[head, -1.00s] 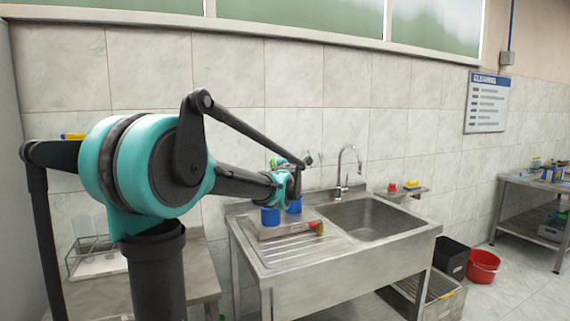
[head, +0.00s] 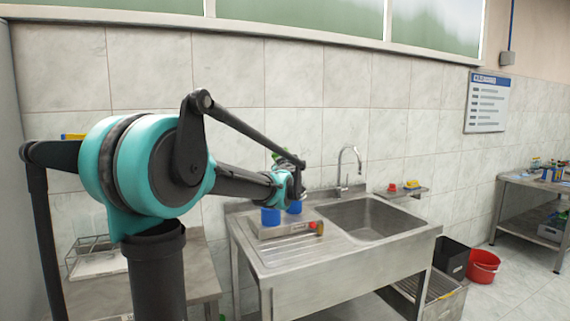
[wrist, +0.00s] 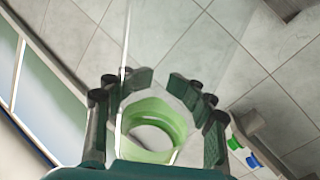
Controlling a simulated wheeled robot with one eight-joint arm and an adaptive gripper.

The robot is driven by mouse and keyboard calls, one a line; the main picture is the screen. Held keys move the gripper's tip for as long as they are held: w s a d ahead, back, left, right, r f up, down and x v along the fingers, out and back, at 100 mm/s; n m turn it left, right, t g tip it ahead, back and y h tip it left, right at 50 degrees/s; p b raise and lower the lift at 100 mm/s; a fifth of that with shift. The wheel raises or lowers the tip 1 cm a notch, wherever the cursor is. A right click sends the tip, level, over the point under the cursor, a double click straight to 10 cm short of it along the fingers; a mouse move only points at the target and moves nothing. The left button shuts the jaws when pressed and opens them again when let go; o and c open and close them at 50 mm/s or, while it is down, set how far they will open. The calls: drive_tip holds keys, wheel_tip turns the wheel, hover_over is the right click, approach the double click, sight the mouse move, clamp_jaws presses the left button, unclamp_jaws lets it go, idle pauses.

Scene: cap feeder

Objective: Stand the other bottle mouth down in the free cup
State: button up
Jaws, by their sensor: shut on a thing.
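My gripper (wrist: 160,82) shows in the wrist view with its dark fingers on either side of a green, see-through bottle (wrist: 152,108). They are closed on it, and its round open end faces the camera. In the head view my gripper is mostly hidden behind my arm, and a bit of green (head: 276,154) shows above it. Two blue cups, a front one (head: 270,217) and a rear one (head: 295,207), sit on the metal feeder (head: 283,231) below my wrist. The cup insides are hidden, so I cannot tell which is free.
The feeder stands on the drainboard (head: 300,252) left of the sink basin (head: 370,218). A red knob (head: 313,225) is at its right end. A tap (head: 345,170) rises behind the basin. A side table with a wire rack (head: 90,250) is at left.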

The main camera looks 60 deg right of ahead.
drive_tip(key=w+d+f+m, duration=0.2)
drive_tip(key=w+d+m, duration=0.1)
drive_tip(key=w+d, duration=0.4)
drive_tip(key=w+d+f+m, duration=0.15)
drive_tip(key=w+d, duration=0.25)
drive_tip(key=w, duration=0.5)
wheel_tip(320, 180, down, 12)
drive_tip(key=shift+s+f+m, duration=0.15)
drive_tip(key=shift+m, duration=0.2)
drive_tip(key=shift+f, duration=0.5)
drive_tip(key=o, duration=1.2)
drive_tip(key=shift+c, duration=0.2)
